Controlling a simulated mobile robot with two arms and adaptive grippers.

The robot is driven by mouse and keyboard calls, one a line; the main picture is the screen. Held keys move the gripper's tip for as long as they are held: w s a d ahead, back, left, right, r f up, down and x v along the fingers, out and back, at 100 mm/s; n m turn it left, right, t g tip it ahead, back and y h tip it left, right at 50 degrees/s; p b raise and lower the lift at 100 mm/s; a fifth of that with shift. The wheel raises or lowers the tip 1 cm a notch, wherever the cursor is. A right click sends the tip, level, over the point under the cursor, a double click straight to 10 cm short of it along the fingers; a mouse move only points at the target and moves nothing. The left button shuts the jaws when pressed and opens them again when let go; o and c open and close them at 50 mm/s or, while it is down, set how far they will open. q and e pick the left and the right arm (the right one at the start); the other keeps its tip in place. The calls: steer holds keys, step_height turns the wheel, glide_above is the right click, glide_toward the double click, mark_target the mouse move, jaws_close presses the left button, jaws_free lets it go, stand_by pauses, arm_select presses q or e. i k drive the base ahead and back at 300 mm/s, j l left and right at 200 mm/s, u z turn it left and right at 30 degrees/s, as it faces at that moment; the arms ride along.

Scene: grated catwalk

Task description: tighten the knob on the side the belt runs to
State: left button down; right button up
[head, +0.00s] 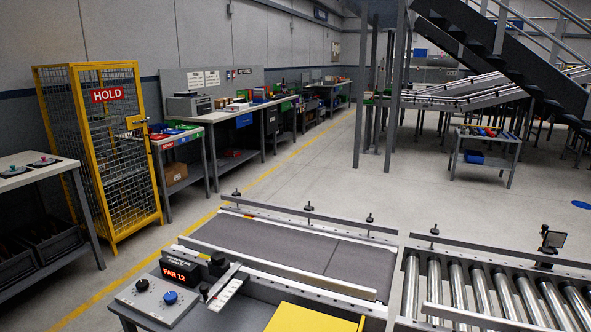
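A conveyor with a dark grey belt (280,245) lies across the lower middle of the head view, between pale side rails. At its near left end stands a black display (180,272) with orange text that seems to read "FAR 12". Two dark knob-like parts stand beside it, one farther back (218,260) and one nearer (205,289), next to a pale bar with marks (228,290). A light panel on the grey cabinet carries a black knob (142,285) and a blue knob (170,297). Neither of my grippers is in view.
A roller conveyor (500,290) adjoins on the right, with a small gap. A yellow panel (315,318) is at the bottom edge. A yellow "HOLD" cage (108,150) and workbenches line the left wall. Open floor (350,170) lies behind the belt.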

mark_target(171, 297)
steer(key=j+u, duration=0.15)
steer(key=u, duration=0.6)
steer(key=k+j, duration=0.05)
